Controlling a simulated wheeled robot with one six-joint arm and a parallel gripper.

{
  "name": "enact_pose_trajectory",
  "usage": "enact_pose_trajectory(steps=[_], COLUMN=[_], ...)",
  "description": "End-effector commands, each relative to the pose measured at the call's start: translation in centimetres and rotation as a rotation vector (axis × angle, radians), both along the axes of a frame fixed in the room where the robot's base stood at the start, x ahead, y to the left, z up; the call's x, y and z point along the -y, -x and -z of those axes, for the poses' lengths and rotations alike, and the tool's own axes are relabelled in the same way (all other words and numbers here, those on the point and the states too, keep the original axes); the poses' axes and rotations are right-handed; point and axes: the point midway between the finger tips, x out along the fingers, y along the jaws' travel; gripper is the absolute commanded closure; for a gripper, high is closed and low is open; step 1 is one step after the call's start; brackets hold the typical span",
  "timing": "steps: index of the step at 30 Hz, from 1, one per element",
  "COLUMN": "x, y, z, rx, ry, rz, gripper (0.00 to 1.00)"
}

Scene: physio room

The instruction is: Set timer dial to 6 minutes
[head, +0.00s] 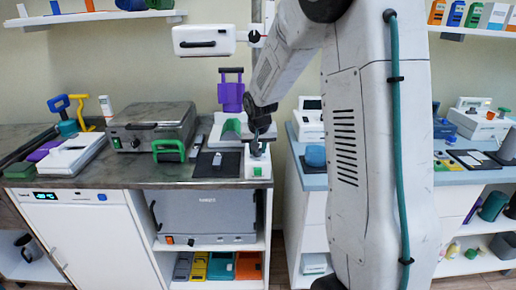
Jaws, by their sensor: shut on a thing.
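A small white device with a green mark on its front, which looks like the timer (258,172), stands at the right front corner of the grey counter (150,178). My gripper (258,148) comes down onto the top of this device from above. Its jaws are shut at the device's top, where the dial seems to be. The dial is small and mostly hidden by the fingers, so its setting cannot be read.
A grey metal box (150,128) with a green handle stands further left. A gap separates this counter from the blue-topped one (314,180) on the right.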

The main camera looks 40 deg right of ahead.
Motion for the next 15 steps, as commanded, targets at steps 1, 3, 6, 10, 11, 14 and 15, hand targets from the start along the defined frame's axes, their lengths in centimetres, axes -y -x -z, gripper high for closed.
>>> enact_pose_trajectory(steps=[1,3,6,10,11,14,15], x=[-0.14,-0.17,-0.19,-0.25,-0.25,-0.28,-0.31], y=[-0.04,-0.07,-0.12,-0.16,-0.17,-0.24,-0.27], z=[0.03,0.04,0.05,0.05,0.04,0.04,0.06], rx=[-0.002,-0.003,-0.002,-0.002,-0.002,-0.001,-0.001], ry=[0.001,0.001,0.001,0.0,0.0,0.0,0.0], rz=[0.04,0.106,0.204,0.328,0.357,0.453,0.491], gripper=[0.95,0.95,0.95,0.95,0.95,0.95,0.95])
